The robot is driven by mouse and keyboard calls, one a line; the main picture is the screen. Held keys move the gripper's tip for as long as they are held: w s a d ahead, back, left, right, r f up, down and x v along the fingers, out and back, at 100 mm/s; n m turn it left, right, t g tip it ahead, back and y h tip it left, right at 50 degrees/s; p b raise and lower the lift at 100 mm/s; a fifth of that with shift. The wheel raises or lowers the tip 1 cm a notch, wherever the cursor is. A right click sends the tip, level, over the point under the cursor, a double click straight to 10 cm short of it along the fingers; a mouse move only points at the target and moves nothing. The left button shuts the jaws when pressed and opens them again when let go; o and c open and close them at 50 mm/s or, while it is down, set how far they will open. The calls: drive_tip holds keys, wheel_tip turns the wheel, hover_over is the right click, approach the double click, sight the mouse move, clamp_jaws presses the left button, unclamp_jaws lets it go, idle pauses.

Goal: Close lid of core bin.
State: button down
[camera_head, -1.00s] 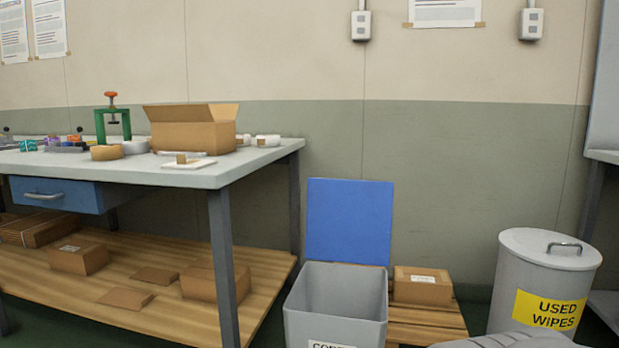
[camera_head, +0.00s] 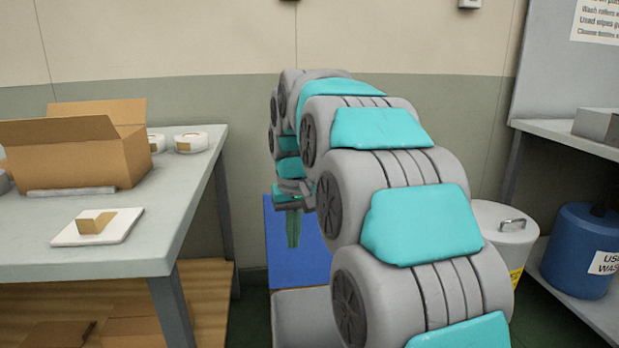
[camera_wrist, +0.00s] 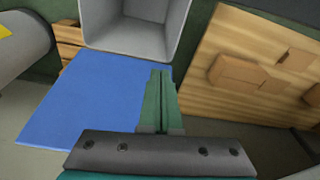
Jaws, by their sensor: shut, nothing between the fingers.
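The core bin (camera_head: 300,318) is a grey square bin on the floor, mostly hidden behind my arm. In the wrist view its open mouth and empty-looking interior (camera_wrist: 135,28) show at the top. Its blue lid (camera_head: 283,262) stands open, raised at the bin's wall side; it also shows in the wrist view (camera_wrist: 85,105). My gripper (camera_head: 293,240) has green fingers pressed together with nothing between them, in front of the lid's upper part in the head view. In the wrist view the fingertips (camera_wrist: 160,75) overlap the lid's right edge near the bin; I cannot tell whether they touch it.
A workbench (camera_head: 180,245) with an open cardboard box (camera_head: 75,155) stands to the left. A lidded grey bin (camera_head: 505,240) and a blue drum (camera_head: 580,250) are at the right. The wooden lower shelf (camera_wrist: 240,70) lies beside the bin in the wrist view.

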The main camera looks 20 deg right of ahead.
drive_tip(key=w+d+r+m+t+h+p, duration=0.1)
drive_tip(key=w+d+r+p, duration=0.2)
drive_tip(key=w+d+r, duration=0.4)
drive_tip(key=w+d+r+m+t+p, duration=0.1)
drive_tip(key=w+d+r+p, duration=0.3)
drive_tip(key=w, duration=0.6)
wheel_tip(320, 180, down, 10)
drive_tip(key=d, duration=0.1)
drive_tip(key=shift+s+f+b, duration=0.2)
drive_tip(key=shift+s+b, duration=0.1)
drive_tip(key=shift+s, duration=0.05)
drive_tip(key=shift+s, duration=0.1)
